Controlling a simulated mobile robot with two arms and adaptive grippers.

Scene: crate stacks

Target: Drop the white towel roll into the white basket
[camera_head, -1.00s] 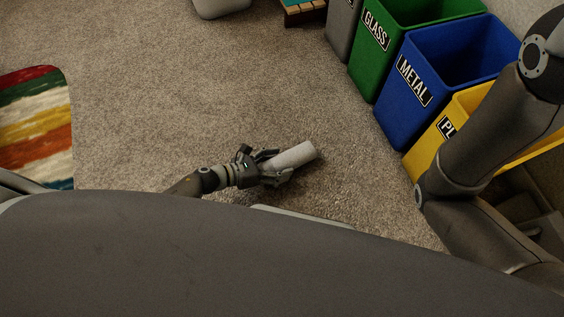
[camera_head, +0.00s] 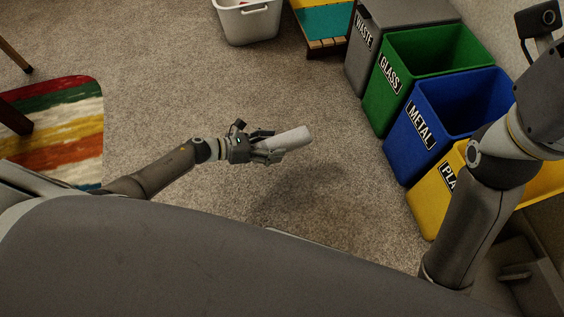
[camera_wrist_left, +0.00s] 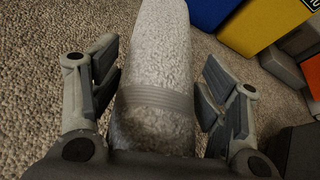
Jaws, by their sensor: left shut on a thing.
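The white towel roll (camera_head: 290,138) is held in my left gripper (camera_head: 268,146), above the carpet in the middle of the head view. In the left wrist view the roll (camera_wrist_left: 160,65) lies lengthwise between the two fingers of the left gripper (camera_wrist_left: 160,98) and points away from the palm. The white basket (camera_head: 247,24) stands on the floor at the top of the head view, well beyond the gripper. Something small and red shows inside it. My right arm is at the right edge of the head view; its gripper cannot be made out.
A row of bins runs along the right: grey WASTE (camera_head: 372,55), green GLASS (camera_head: 384,95), blue METAL (camera_head: 405,150) and yellow (camera_head: 428,205). A striped rug (camera_head: 60,130) lies left. The carpet between is clear.

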